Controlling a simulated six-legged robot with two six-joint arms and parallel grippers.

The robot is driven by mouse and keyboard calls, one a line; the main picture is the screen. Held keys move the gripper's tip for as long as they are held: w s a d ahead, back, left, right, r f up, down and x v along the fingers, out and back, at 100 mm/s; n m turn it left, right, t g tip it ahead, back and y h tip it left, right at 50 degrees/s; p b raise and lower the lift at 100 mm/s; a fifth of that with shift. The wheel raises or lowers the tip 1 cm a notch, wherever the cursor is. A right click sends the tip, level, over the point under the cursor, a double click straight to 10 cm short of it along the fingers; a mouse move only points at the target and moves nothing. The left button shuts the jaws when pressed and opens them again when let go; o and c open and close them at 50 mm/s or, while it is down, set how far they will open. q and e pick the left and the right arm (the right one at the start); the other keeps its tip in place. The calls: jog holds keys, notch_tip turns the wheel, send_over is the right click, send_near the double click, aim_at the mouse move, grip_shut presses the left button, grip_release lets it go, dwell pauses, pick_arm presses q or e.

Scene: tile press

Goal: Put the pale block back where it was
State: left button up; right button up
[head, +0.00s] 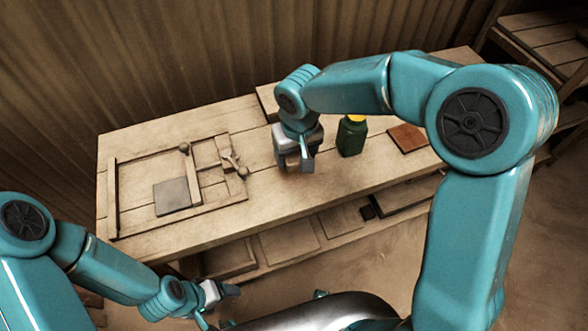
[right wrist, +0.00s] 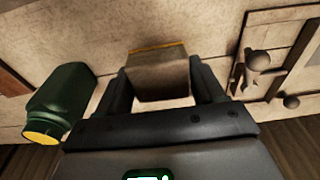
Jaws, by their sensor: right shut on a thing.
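The pale block (right wrist: 158,80) shows in the right wrist view, between the two dark fingers of my right gripper (right wrist: 163,88). The fingers press on its two sides, and a thin yellowish strip runs along its far edge. In the head view my right gripper (head: 295,163) is over the middle of the workbench (head: 262,205), between the wooden press frame and the green bottle. The block is mostly hidden by the gripper there. I cannot tell whether it touches the bench. My left gripper (head: 222,293) is low, in front of the bench; its finger gap is unclear.
A wooden press frame (head: 112,205) with a lever and knobs lies at the left of the bench, with a grey tile (head: 172,197) in it. A green bottle (head: 351,139) with a yellow cap stands close right of my right gripper. A reddish-brown tile (head: 408,138) lies further right.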

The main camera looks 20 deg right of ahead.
aim_at(295, 177)
jog(key=shift+s+d+f, duration=0.1)
jog(key=shift+d+f, duration=0.05)
jog(key=shift+f, duration=0.7)
notch_tip(295, 177, down, 5)
jog(key=shift+f, duration=0.1)
jog(key=o, duration=0.9)
